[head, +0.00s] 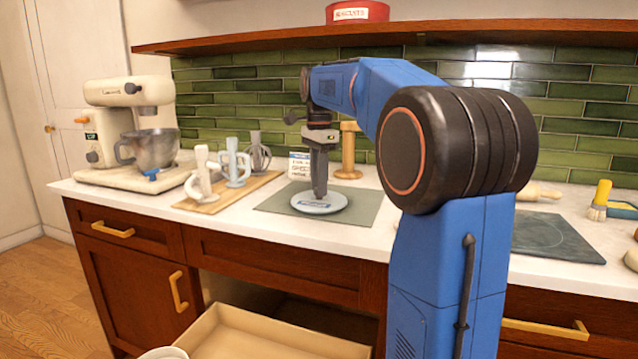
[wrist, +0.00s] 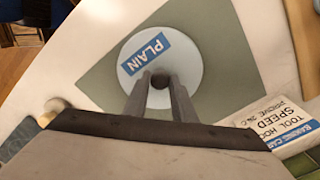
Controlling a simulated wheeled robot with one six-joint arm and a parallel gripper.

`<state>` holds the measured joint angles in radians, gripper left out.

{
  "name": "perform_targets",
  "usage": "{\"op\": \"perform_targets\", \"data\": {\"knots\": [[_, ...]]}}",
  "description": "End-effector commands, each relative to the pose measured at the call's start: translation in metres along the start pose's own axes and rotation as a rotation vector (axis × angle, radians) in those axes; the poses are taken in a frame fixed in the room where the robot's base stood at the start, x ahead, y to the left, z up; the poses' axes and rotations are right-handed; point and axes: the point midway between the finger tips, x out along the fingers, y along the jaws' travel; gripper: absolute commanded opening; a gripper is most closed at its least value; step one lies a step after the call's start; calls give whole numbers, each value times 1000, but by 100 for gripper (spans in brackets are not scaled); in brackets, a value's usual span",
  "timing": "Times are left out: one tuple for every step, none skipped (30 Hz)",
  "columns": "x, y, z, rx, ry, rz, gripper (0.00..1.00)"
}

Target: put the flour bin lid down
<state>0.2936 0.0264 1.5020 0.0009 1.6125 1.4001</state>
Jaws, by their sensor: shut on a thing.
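The flour bin lid (head: 319,202) is a pale round disc with a blue label. In the wrist view the lid (wrist: 185,52) shows the word PLAIN on its label and a dark round knob at its middle. My gripper (head: 320,192) points straight down over the lid. In the wrist view my gripper (wrist: 160,80) has its two fingers on either side of the knob, shut on it. The lid is flat at the grey-green mat (head: 361,206); I cannot tell whether it touches the mat.
A stand mixer (head: 127,125) stands at the left. A wooden board (head: 222,197) with mixer tools is left of the mat. A printed card (head: 300,165) and a wooden stand (head: 349,150) are behind it. A dark slab (head: 556,238) lies at the right. An open drawer (head: 270,338) is below.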

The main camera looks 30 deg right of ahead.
Motion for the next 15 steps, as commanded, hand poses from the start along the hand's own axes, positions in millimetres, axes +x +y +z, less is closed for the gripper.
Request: {"op": "perform_targets", "data": {"knots": [[0, 0, 0, 0, 0, 0, 0], [1, 0, 0, 0, 0, 0, 0], [2, 0, 0, 0, 0, 0, 0], [3, 0, 0, 0, 0, 0, 0], [2, 0, 0, 0, 0, -1, 31], [2, 0, 0, 0, 0, -1, 40], [2, 0, 0, 0, 0, 0, 42], [2, 0, 0, 0, 0, 0, 42], [2, 0, 0, 0, 0, 0, 42], [2, 0, 0, 0, 0, 0, 42], [2, 0, 0, 0, 0, 0, 42], [2, 0, 0, 0, 0, 0, 42], [2, 0, 0, 0, 0, 0, 42], [2, 0, 0, 0, 0, 0, 42], [2, 0, 0, 0, 0, 0, 42]]}}
